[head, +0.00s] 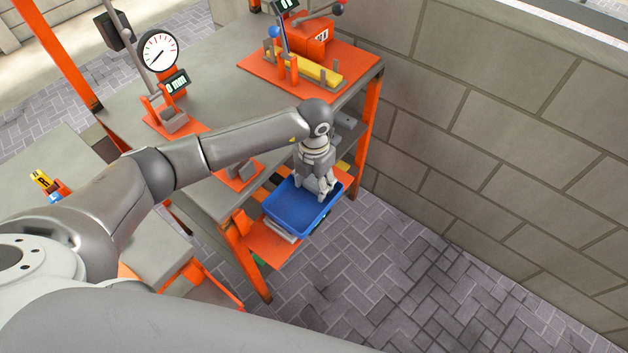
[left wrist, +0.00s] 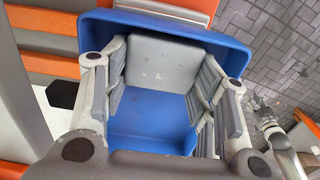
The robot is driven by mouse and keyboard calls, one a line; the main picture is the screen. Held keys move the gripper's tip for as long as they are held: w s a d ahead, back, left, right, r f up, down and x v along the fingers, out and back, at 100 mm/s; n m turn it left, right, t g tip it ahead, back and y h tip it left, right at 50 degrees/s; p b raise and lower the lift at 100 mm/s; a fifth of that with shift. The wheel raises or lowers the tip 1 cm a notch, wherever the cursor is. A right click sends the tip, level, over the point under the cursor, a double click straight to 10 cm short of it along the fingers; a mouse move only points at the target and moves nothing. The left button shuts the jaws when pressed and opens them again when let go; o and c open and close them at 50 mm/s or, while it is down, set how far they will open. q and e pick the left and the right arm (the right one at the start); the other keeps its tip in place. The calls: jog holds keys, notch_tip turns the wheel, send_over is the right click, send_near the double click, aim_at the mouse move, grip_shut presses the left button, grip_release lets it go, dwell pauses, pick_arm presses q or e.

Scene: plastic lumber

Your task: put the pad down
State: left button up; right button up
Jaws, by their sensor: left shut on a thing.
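The pad (left wrist: 165,62) is a light grey, square-faced block in the left wrist view, with small dark specks. My left gripper (left wrist: 163,85) is shut on it, one ridged finger on each side. It is over and partly within the blue tray (left wrist: 150,125). I cannot tell whether the pad touches the tray's floor. In the head view my left gripper (head: 318,188) points down into the blue tray (head: 290,213), and the pad is hidden there. My right gripper is not in view.
The tray stands on a low orange shelf (head: 262,243) under the grey bench (head: 215,75). On the bench are a dial gauge (head: 159,50) and an orange fixture plate (head: 275,70) with a yellow bar. A block wall (head: 480,130) bounds the right. Paved floor (head: 400,270) is clear.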

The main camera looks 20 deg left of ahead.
aim_at(314, 184)
pick_arm(q)
jog(key=shift+f, duration=0.2)
jog(key=o, duration=1.1)
jog(key=shift+r, duration=0.1)
jog(key=shift+r, duration=0.15)
notch_tip(314, 184, up, 12)
jog(key=b, duration=0.1)
